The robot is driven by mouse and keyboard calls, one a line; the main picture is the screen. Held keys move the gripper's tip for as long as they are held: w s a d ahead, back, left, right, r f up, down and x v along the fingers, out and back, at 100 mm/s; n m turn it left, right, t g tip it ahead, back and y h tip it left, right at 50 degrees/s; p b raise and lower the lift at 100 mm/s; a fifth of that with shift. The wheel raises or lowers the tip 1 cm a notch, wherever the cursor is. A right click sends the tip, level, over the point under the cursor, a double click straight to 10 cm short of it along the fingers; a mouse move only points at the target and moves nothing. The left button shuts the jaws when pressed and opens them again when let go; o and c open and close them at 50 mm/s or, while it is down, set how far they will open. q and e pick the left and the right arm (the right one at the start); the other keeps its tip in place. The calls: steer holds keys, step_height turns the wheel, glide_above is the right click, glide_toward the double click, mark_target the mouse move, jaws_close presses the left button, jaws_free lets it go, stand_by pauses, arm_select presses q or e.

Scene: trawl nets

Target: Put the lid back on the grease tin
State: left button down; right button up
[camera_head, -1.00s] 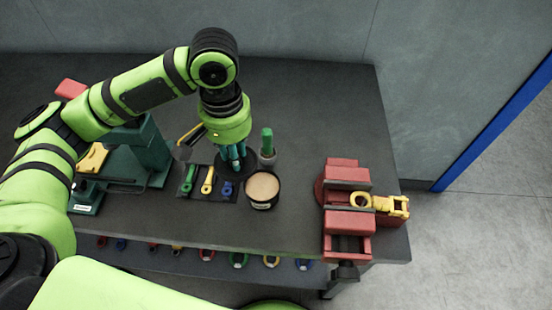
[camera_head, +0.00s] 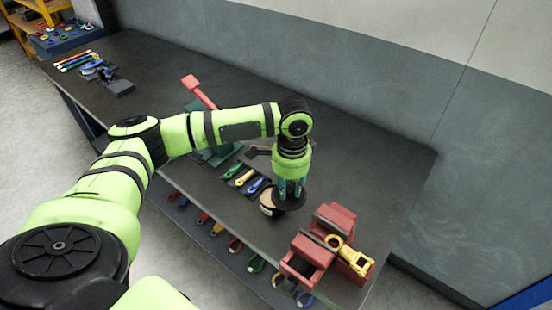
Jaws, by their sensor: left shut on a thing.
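The grease tin (camera_head: 265,206) stands on the dark bench, a short dark tin with a pale label and tan grease showing at its left part. My left gripper (camera_head: 291,190) points down at the tin's right side and is shut on the dark round lid (camera_head: 292,204). In this view the lid overlaps the right part of the tin's opening. I cannot tell whether lid and tin touch. My right gripper is not in view.
A red vise (camera_head: 312,252) holding a yellow part (camera_head: 352,258) stands close on the right. A tool tray with green, yellow and blue tools (camera_head: 246,180) lies left of the tin. A green machine with a red lever (camera_head: 198,91) stands behind my arm.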

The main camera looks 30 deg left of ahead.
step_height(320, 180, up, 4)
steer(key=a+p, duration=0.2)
arm_select(q)
steer(key=w+a+f+m+b, duration=0.1)
steer(key=a, duration=0.1)
steer(key=a+f+m+b, duration=0.2)
steer(key=w+a+f+m+b, duration=0.1)
steer(key=a, duration=0.1)
steer(key=shift+w+a+f+m+b, duration=0.15)
steer(key=shift+w+f+m+b, duration=0.15)
steer(key=shift+w, duration=0.05)
steer(key=shift+f, duration=0.85)
steer(key=shift+f+b, duration=0.25)
steer(key=shift+b, duration=0.05)
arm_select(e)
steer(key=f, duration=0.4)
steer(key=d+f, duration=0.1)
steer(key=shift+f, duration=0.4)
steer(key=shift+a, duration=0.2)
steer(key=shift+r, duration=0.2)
arm_select(q)
steer(key=shift+p, duration=0.5)
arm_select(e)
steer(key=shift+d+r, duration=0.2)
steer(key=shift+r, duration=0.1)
